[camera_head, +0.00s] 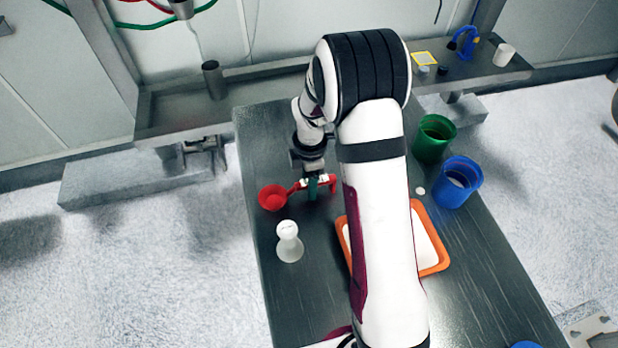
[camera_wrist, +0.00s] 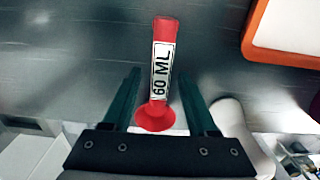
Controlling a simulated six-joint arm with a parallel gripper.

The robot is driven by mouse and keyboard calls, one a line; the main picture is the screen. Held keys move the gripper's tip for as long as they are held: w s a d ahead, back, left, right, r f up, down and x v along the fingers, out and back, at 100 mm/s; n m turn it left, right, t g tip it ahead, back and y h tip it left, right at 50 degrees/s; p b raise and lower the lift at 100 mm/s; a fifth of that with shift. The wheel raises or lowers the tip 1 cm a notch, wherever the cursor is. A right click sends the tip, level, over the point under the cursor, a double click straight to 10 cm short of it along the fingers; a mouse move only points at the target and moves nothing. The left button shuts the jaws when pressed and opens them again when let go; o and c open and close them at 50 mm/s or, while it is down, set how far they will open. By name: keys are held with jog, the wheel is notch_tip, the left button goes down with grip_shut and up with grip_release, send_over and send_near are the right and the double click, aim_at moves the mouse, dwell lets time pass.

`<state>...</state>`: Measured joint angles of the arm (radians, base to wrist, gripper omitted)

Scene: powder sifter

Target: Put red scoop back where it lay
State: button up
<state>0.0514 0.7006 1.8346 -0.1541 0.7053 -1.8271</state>
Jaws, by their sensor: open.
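The red scoop (camera_head: 273,197) is at the left part of the dark table, its round bowl to the left and its handle running right under my gripper. My gripper (camera_head: 313,188) is open around the handle. In the wrist view my gripper (camera_wrist: 160,76) shows a gap on both sides of the handle. I cannot tell for sure whether the scoop touches the table.
A white bottle-like object (camera_head: 288,240) stands close below the scoop. An orange tray (camera_head: 438,262) with white contents lies to the right, partly behind my arm. A green container (camera_head: 434,138) and a blue container (camera_head: 458,182) stand at the right edge. A grey shelf runs behind.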

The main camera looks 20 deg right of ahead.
notch_tip(320, 180, up, 16)
jog(key=s+a+r+m, duration=0.1)
jog(key=s+a+m, duration=0.1)
jog(key=s+m, duration=0.9)
jog(key=s+a+r+m+y, duration=0.1)
jog(key=s+a+m, duration=0.2)
jog(key=s+m, duration=0.9)
jog(key=s, duration=0.4)
jog(key=shift+r+m+y, duration=0.3)
